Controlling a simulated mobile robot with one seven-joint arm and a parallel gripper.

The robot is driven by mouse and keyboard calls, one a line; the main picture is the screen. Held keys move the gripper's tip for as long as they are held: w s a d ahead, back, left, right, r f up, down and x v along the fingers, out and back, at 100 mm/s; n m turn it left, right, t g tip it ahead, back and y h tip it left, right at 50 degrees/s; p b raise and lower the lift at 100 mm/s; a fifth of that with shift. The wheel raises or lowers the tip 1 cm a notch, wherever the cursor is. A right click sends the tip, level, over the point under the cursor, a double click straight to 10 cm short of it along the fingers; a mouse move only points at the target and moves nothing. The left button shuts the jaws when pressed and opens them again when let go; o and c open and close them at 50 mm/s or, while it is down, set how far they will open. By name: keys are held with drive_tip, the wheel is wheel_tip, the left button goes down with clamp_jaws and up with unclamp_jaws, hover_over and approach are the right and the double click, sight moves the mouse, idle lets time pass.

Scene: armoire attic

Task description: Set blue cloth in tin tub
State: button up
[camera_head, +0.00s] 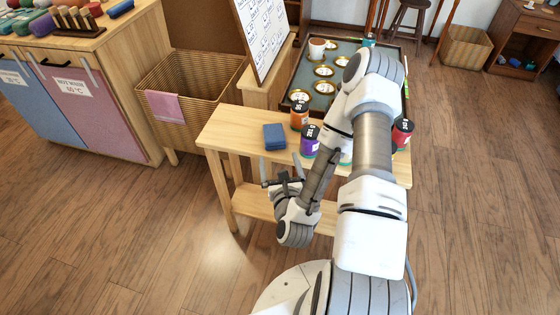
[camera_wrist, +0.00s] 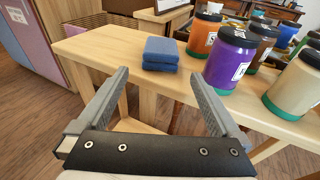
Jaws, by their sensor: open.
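The blue cloth (camera_head: 274,137) is a small folded stack on the near left part of the wooden table. It also shows in the wrist view (camera_wrist: 160,54), just beyond the fingertips and between their lines. My gripper (camera_head: 281,164) is open and empty, in front of the table's near edge and short of the cloth. Its two fingers spread wide in the wrist view (camera_wrist: 160,76). I cannot make out a tin tub for certain in either view.
A purple jar (camera_wrist: 232,58) and an orange jar (camera_wrist: 203,36) stand right of the cloth, with more jars farther right. A dark tray (camera_head: 345,48) with round tins lies behind. A wicker basket (camera_head: 185,88) with a pink cloth (camera_head: 165,106) stands left. The table's left end is clear.

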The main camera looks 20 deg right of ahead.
drive_tip(key=shift+s+a+r+p, duration=0.2)
drive_tip(key=shift+s+r+p, duration=0.3)
drive_tip(key=shift+s+p, duration=0.3)
